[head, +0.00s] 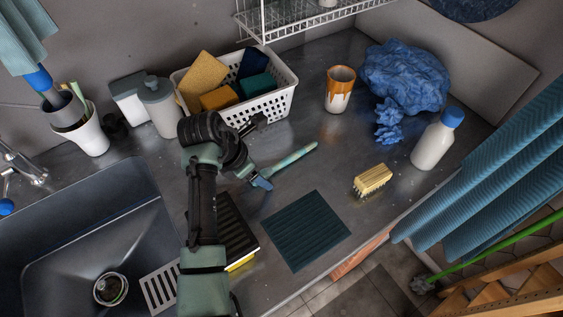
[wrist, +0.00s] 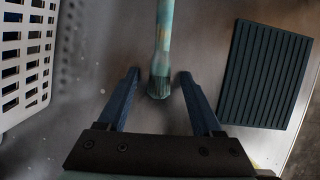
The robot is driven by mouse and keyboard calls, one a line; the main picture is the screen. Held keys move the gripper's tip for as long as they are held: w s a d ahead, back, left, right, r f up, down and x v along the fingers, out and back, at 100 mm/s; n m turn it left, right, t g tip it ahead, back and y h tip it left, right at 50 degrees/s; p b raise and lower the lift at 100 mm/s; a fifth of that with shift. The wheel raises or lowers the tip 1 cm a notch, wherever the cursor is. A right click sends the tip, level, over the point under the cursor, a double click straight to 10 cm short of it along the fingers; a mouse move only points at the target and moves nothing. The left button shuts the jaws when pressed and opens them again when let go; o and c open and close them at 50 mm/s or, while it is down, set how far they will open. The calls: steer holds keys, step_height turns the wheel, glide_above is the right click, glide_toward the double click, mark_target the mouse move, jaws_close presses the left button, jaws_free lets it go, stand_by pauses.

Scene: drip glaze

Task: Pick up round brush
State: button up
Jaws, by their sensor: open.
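The round brush (head: 293,159) lies on the dark counter, its pale teal handle pointing up and right in the head view. In the wrist view the brush (wrist: 164,30) runs down from the top edge, with its dark bristle end between my two fingers. My gripper (head: 262,183) is open at the bristle end, low over the counter. In the wrist view the blue fingers of my gripper (wrist: 159,75) stand on either side of the bristles, with a gap on each side. My gripper partly hides the bristle end in the head view.
A white basket (head: 270,105) of sponges stands behind my gripper. A dark ribbed mat (head: 306,231) lies in front. A wooden scrub brush (head: 372,179), a white bottle (head: 434,145) and a glazed cup (head: 340,91) stand to the right. The sink (head: 90,235) is at left.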

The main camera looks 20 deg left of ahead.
jaws_close()
stand_by(0.3)
steer(key=shift+r, duration=0.2)
